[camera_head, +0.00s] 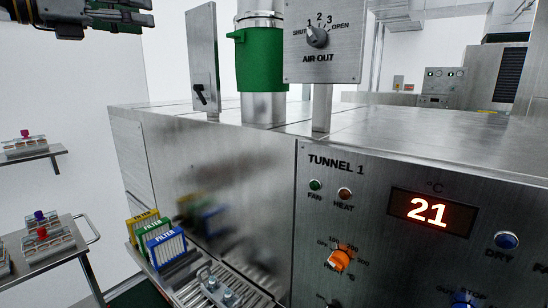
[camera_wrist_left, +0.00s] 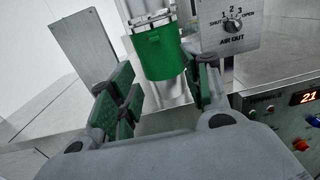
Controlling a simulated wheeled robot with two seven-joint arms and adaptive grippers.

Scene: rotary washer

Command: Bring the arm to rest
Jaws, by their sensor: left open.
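My left gripper (camera_head: 138,13) is at the top left edge of the head view, with its arm coming in from the left. It is high in the air, left of the AIR OUT panel (camera_head: 322,40) and the green sleeve (camera_head: 262,58) on the metal duct. In the left wrist view my left gripper (camera_wrist_left: 164,92) has its green-padded fingers spread apart, with nothing between them. The green sleeve (camera_wrist_left: 160,52) shows beyond the fingertips, apart from them. My right gripper is not in view.
The steel washer (camera_head: 220,140) fills the middle and right, with a TUNNEL 1 control panel (camera_head: 420,180) reading 21. Filter boxes (camera_head: 158,240) stand on a ledge at its left. Carts with racks (camera_head: 42,236) stand at far left. White wall lies behind the gripper.

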